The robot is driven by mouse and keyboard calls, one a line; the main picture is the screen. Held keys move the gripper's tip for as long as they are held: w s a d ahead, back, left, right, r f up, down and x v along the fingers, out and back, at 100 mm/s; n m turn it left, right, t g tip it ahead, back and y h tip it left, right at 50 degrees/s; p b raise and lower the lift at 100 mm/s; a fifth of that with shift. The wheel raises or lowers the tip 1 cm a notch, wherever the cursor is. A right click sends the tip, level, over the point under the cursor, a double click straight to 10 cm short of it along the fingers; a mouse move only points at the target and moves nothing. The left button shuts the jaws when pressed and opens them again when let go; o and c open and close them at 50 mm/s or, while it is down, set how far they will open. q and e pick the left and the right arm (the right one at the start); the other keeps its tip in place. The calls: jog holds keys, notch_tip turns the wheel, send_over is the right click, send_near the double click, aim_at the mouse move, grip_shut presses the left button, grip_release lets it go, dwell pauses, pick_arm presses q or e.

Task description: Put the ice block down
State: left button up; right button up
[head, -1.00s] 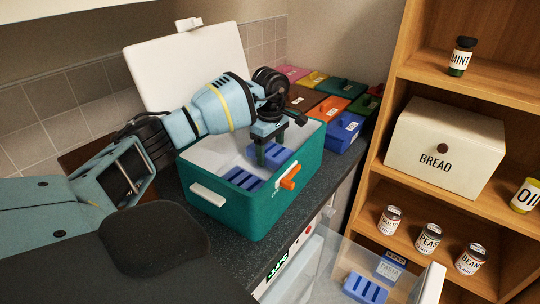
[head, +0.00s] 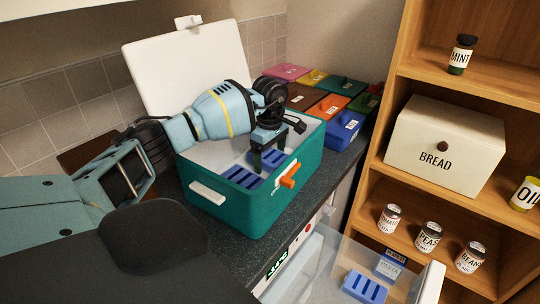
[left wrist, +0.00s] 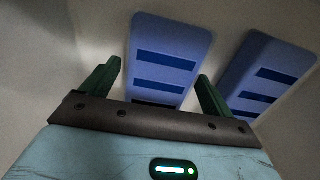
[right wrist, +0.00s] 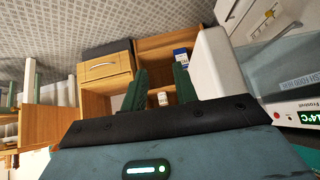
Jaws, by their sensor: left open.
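My left gripper (head: 268,160) is inside the open teal cooler (head: 245,215), open, with its fingers pointing down. A blue ice block with dark slots (head: 283,157) is at the fingers, partly hidden by them; in the left wrist view this ice block (left wrist: 172,40) appears between and beyond the spread fingers (left wrist: 158,85). A second blue ice block (head: 243,177) lies beside it on the cooler floor, and it also shows in the left wrist view (left wrist: 265,75). My right gripper (right wrist: 161,90) shows only in its own wrist view, with fingers apart and nothing between them.
The cooler's white lid (head: 190,75) stands raised behind. An orange latch (head: 289,176) is on its front. Another blue block (head: 364,287) lies in a clear open drawer below. Colored boxes (head: 341,131) stand on the counter behind. A wooden shelf (head: 440,190) with a bread box (head: 445,145) is at right.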

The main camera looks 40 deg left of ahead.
aim_at(270, 155)
pick_arm(q)
jog(key=shift+r, duration=0.1)
notch_tip(270, 155, up, 12)
jog(key=shift+r, duration=0.25)
dwell(0.4)
dwell(0.4)
